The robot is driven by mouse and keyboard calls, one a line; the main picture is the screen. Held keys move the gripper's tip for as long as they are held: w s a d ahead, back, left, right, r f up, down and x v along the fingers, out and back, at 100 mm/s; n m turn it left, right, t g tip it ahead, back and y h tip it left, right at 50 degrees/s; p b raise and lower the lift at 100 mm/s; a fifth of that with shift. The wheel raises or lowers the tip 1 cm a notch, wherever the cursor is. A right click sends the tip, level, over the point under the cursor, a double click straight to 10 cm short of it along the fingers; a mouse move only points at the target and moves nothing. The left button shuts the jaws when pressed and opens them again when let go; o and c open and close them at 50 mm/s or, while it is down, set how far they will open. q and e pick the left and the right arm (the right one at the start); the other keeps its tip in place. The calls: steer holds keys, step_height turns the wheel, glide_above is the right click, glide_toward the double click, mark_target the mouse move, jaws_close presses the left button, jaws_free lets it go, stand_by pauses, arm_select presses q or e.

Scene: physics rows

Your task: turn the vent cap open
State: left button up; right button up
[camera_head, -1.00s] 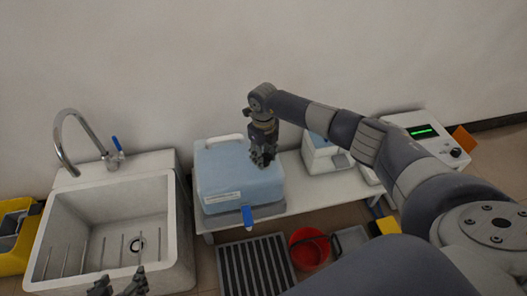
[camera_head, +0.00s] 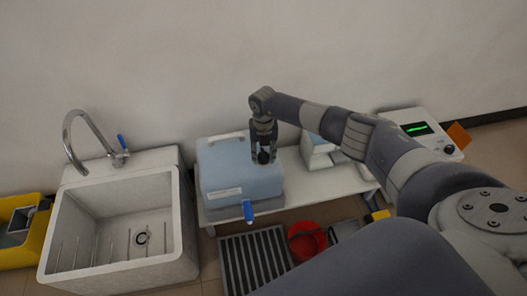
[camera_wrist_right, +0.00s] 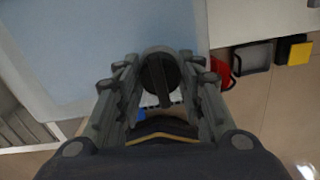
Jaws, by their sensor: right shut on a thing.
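The vent cap (camera_head: 263,157) is a small dark round cap on top of the light blue container (camera_head: 225,168). In the right wrist view the cap (camera_wrist_right: 160,72) shows as a dark disc with a raised bar across it. My right gripper (camera_head: 264,153) points down over the container's right part, its fingers on both sides of the cap. In the right wrist view the gripper (camera_wrist_right: 158,85) is shut on the cap. A blue tap (camera_head: 249,211) is at the container's front. My left gripper is not in view.
A sink (camera_head: 120,240) with a faucet (camera_head: 84,140) stands to the left. The container sits on a white bench (camera_head: 310,190) against the wall. A red bucket (camera_head: 307,240) and a floor grate (camera_head: 255,258) are below. A device with a green display (camera_head: 416,128) stands at right.

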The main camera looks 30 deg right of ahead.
mark_target(263, 153)
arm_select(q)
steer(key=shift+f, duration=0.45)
arm_select(e)
steer(key=o, duration=1.1)
steer(key=shift+c, duration=0.2)
step_height(263, 153, up, 12)
